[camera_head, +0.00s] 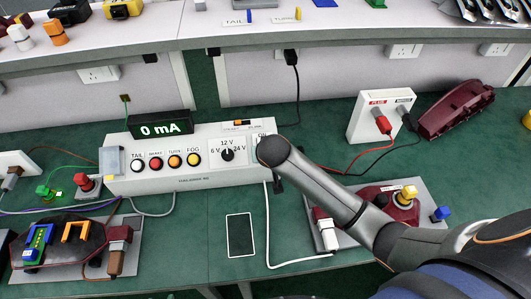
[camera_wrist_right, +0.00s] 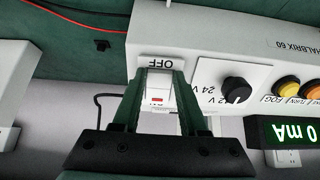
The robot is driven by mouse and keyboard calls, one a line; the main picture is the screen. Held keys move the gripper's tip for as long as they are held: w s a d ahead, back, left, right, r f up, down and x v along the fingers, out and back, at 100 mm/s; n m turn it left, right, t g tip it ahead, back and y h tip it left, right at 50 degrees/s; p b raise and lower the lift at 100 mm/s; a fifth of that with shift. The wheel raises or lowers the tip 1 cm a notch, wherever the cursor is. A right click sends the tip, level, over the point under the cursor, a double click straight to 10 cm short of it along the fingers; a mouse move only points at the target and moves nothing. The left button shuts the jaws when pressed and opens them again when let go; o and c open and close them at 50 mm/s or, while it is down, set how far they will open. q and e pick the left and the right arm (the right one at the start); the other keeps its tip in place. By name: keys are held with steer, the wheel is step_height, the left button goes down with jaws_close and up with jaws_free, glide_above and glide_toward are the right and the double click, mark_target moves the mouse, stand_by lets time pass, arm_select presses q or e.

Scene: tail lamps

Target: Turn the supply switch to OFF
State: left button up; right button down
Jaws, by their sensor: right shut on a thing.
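The white supply box (camera_head: 205,179) stands on the green bench, with a 0 mA display (camera_head: 160,128), a row of round buttons and a voltage knob (camera_head: 227,155). The white supply switch (camera_wrist_right: 158,86) shows in the right wrist view, with a red mark and an upside-down OFF label by one end. My right gripper (camera_wrist_right: 160,78) is shut on the switch, one finger on each side. In the head view my right arm (camera_head: 325,190) covers the switch; part of an ON label shows above it. My left gripper is not in view.
A black phone-like slab (camera_head: 240,235) lies in front of the box. A lamp board (camera_head: 375,210) lies under my right arm, and another board (camera_head: 75,250) is at the left. A white socket box (camera_head: 382,115) with red and black plugs stands behind right. Cables cross the bench.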

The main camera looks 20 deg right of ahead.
steer(key=shift+c, duration=2.2)
jaws_free()
steer(key=shift+r, duration=0.1)
steer(key=v, duration=1.2)
steer(key=shift+r, duration=0.2)
steer(key=shift+s+a, duration=0.1)
